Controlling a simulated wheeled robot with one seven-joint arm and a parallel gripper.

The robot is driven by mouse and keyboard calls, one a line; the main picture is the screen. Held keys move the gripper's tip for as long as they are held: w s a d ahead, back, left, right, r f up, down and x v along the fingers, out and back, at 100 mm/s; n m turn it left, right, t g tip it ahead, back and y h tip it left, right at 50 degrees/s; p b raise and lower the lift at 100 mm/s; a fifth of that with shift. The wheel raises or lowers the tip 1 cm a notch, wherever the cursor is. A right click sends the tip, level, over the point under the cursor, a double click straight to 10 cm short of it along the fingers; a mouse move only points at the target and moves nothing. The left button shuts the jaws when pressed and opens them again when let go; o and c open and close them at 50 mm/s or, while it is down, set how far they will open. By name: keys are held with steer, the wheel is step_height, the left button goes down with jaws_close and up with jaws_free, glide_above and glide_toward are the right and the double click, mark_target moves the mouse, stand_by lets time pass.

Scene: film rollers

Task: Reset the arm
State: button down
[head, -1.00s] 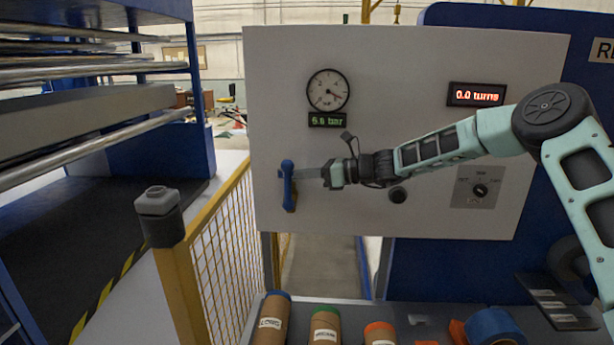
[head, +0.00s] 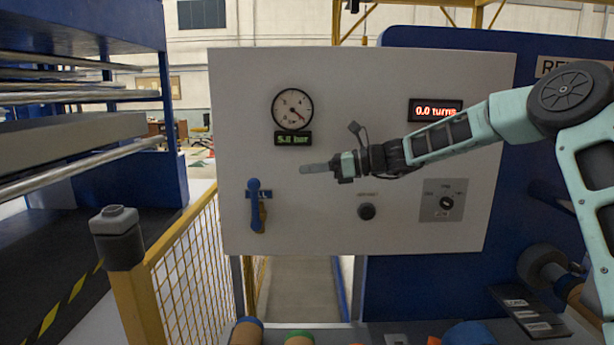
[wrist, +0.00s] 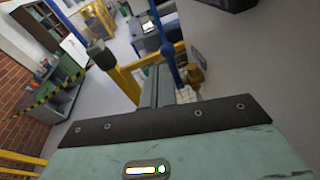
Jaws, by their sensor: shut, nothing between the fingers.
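My gripper (head: 308,169) is shut and empty, its fingers pointing left in front of the pale grey panel (head: 370,90). In the head view it is to the right of and above the blue lever (head: 254,200), clearly apart from it. The lever's handle stands upright over a brass-coloured body. In the wrist view my shut fingers (wrist: 157,87) point away, with a blue bar (wrist: 164,40), apparently the lever, beyond them.
The panel carries a round gauge (head: 292,109), a green bar display (head: 293,139), a red turns display (head: 435,111), a black knob (head: 366,211) and a rotary switch (head: 445,202). A yellow mesh fence (head: 190,265) stands left. Metal rollers (head: 75,95) lie farther left.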

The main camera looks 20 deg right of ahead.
stand_by(0.3)
steer(key=s+a+f+n+g+h+b, duration=0.2)
steer(key=s+a+f+n+g+h, duration=0.15)
steer(key=s+a+f+n, duration=0.4)
steer(key=s+a+f+n+g+h+b, duration=0.15)
steer(key=s+a+f+n+g, duration=0.3)
steer(key=s+a, duration=0.6)
steer(key=s+d+f+n+h+b, duration=0.1)
steer(key=s+d+f+n+h, duration=0.2)
steer(key=s+n, duration=0.3)
steer(key=s+d+f+n+h+b, duration=0.1)
steer(key=s+d+f+n+h, duration=0.1)
steer(key=s+n, duration=0.5)
steer(key=s+d+f+n+t+h+b, duration=0.1)
steer(key=s+f+n, duration=0.4)
steer(key=s, duration=1)
steer(key=d+n+h+b, duration=0.1)
steer(key=d+n+h, duration=0.1)
steer(key=shift+s+d+f+h, duration=0.15)
steer(key=shift+d+f+h, duration=0.15)
steer(key=shift+h, duration=0.1)
